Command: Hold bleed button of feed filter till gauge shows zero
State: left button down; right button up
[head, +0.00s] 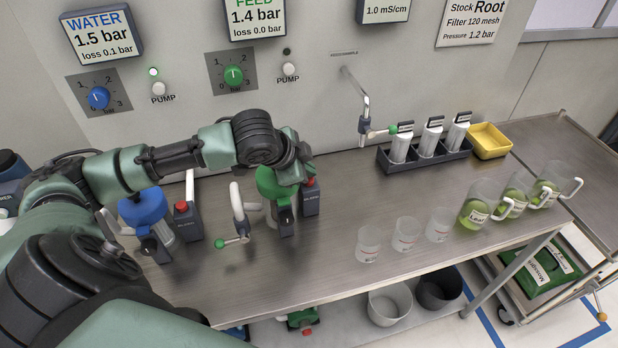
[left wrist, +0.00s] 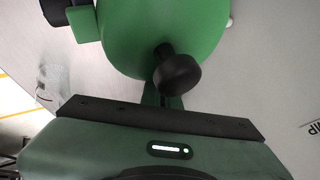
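The green feed filter (head: 268,184) stands on the bench under my left arm, partly hidden by it. Its bleed box (head: 310,199) with a red button (head: 310,181) is just to its right. My left gripper (head: 292,178) is close above the filter and near the box; contact cannot be told. In the left wrist view the green filter body (left wrist: 165,30) fills the top, with a black knob (left wrist: 177,75) in front. The dark finger pieces (left wrist: 163,97) appear together at mid-bar, with no red button visible. The FEED display (head: 256,15) reads 1.4 bar, loss 0.0 bar. My right gripper is out of view.
The blue water filter (head: 145,207) and its bleed box (head: 187,220) stand left. Beakers (head: 405,234), jugs (head: 483,204) and a probe rack (head: 425,158) are to the right. The front middle bench is clear.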

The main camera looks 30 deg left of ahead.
pick_arm(q)
jog(key=shift+s+f, duration=0.2)
jog(key=shift+f, duration=0.95)
dwell(2.3)
jog(key=shift+r, duration=0.1)
jog(key=shift+w+a+r+p, duration=0.15)
jog(key=shift+a+r+p, duration=0.15)
jog(key=shift+r+p, duration=0.6)
jog(key=shift+f, duration=0.15)
notch_tip(320, 180, up, 6)
jog(key=p, duration=0.6)
jog(key=shift+f, duration=0.2)
